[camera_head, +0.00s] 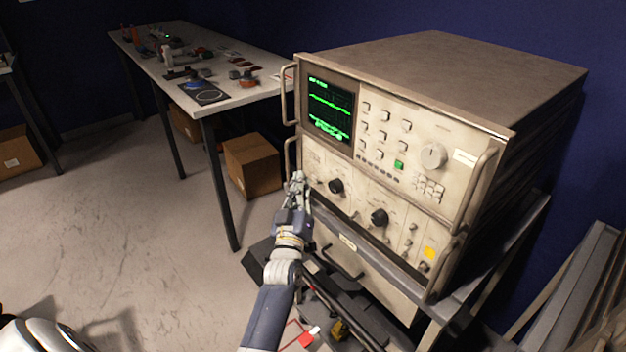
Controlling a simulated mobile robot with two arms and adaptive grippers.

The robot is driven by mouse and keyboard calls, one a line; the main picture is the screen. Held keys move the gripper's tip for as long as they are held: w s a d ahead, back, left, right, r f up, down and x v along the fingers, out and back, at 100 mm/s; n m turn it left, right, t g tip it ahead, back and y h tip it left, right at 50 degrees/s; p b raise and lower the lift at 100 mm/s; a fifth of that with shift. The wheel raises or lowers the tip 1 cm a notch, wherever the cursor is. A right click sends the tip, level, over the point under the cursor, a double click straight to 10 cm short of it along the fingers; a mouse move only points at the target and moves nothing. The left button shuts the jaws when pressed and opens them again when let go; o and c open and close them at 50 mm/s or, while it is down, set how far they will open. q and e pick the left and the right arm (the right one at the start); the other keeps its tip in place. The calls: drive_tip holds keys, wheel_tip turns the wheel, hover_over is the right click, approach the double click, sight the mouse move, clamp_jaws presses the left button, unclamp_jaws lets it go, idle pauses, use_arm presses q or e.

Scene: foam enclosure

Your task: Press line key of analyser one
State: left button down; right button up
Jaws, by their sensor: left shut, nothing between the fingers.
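The analyser (400,105) is a large beige instrument on a rack at the right, with its front turned toward me. Its screen (331,108) shows green traces. Right of the screen are several pale square keys, one green key (399,165) and a big round knob (433,155). The lower panel has two black knobs. I cannot read which key is marked line. My left gripper (297,180) is shut and empty, in front of the lower panel's left edge; it hides part of that corner. I cannot tell whether it touches the panel. My right gripper is out of view.
Metal handles (476,187) stick out at the front corners. Below, the rack (505,240) holds another unit and dark parts. A workbench (250,95) with tools stands behind left, with a cardboard box (252,165) under it. The floor at left is clear.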

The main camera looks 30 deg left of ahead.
use_arm(q)
drive_tip(key=shift+w, duration=0.15)
idle(0.3)
drive_tip(key=shift+w+d, duration=0.15)
drive_tip(key=shift+w, duration=0.15)
drive_tip(key=shift+w, duration=0.15)
idle(0.4)
drive_tip(key=shift+s+a, duration=0.2)
drive_tip(key=shift+s, duration=0.4)
drive_tip(key=shift+s+p, duration=0.1)
drive_tip(key=shift+p, duration=0.3)
drive_tip(key=s, duration=0.1)
drive_tip(key=s+a+p, duration=0.1)
drive_tip(key=s, duration=0.1)
drive_tip(key=s+a+p, duration=0.1)
drive_tip(key=s, duration=0.1)
drive_tip(key=shift+s+a, duration=0.15)
drive_tip(key=shift+s, duration=0.05)
